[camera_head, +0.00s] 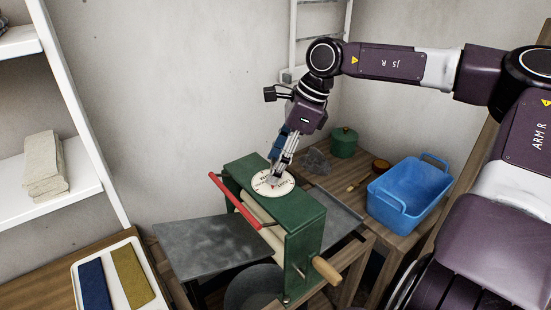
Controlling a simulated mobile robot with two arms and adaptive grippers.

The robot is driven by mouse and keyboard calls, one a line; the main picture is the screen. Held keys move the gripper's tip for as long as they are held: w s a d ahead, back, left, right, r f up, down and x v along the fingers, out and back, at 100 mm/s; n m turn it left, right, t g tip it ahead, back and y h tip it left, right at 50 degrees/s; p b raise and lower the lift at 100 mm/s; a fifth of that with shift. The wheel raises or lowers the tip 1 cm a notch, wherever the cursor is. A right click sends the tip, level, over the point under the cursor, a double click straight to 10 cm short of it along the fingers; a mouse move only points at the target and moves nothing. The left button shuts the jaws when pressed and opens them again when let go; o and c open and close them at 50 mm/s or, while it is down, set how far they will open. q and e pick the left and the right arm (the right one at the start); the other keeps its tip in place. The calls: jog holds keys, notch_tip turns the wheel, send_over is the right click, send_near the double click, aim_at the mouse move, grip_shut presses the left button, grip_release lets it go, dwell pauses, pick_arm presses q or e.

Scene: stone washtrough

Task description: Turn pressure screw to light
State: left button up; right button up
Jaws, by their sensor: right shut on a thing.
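The pressure screw is topped by a round white dial (268,192) with small red and dark markings, on top of a green mangle (301,226). The lettering is too small to read. My right gripper (274,181) comes down from above and is shut at the middle of the dial, on the screw's knob. Its fingers hide the knob and part of the markings, so the setting cannot be told. A red bar (234,200) runs along the mangle's front over a pale roller (258,218). My left gripper is not in view.
A wooden crank handle (326,270) sticks out at the lower right. A blue basket (408,193) and a green lidded pot (343,142) stand on the wooden table behind. A white tray with cloths (145,262) lies lower left. A folded towel stack (44,167) sits on the shelf.

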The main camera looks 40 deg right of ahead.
jog(key=shift+w+n+g, duration=0.1)
jog(key=shift+n+g, duration=0.2)
jog(key=shift+n, duration=0.6)
jog(key=shift+n+g+y, duration=0.3)
jog(key=shift+n+y, duration=0.1)
jog(key=shift+n, duration=0.6)
jog(key=n, duration=0.1)
jog(key=n+g+b, duration=0.1)
jog(key=n, duration=0.1)
jog(key=n+g, duration=0.1)
jog(key=n, duration=0.1)
jog(key=shift+w+d, duration=0.1)
jog(key=shift+w, duration=0.15)
jog(key=n+g, duration=0.1)
jog(key=n, duration=0.3)
jog(key=shift+b, duration=0.4)
jog(key=shift+w+n+g, duration=0.15)
jog(key=shift+n+g, duration=0.65)
jog(key=shift+n, duration=1)
jog(key=shift+h, duration=0.3)
jog(key=o, duration=1.2)
jog(key=shift+c, duration=0.2)
